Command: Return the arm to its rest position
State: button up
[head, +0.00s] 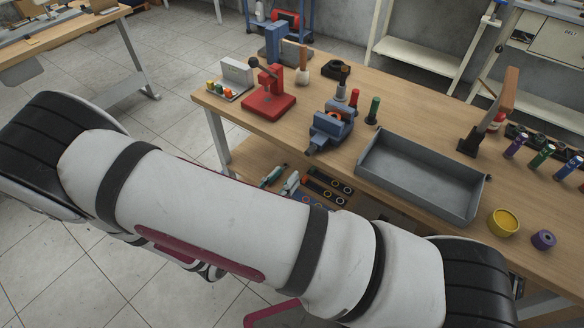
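My arm (215,215) stretches across the foreground from the left edge to the lower right, in front of the workbench. Its white links have dark bands and a dark red stripe. My gripper is not in the head view, so its opening and anything in it are hidden. The arm covers part of the floor and the near lower side of the bench.
The wooden workbench (330,170) carries a red press (270,98), a blue vise (330,128), an empty grey tray (422,178), a yellow round container (503,222) and a purple roll (543,240). Several coloured cylinders stand at right. Tiled floor (180,80) is open at left.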

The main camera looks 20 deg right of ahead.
jog(key=shift+s+a, duration=0.25)
jog(key=shift+a, duration=0.05)
dwell(0.4)
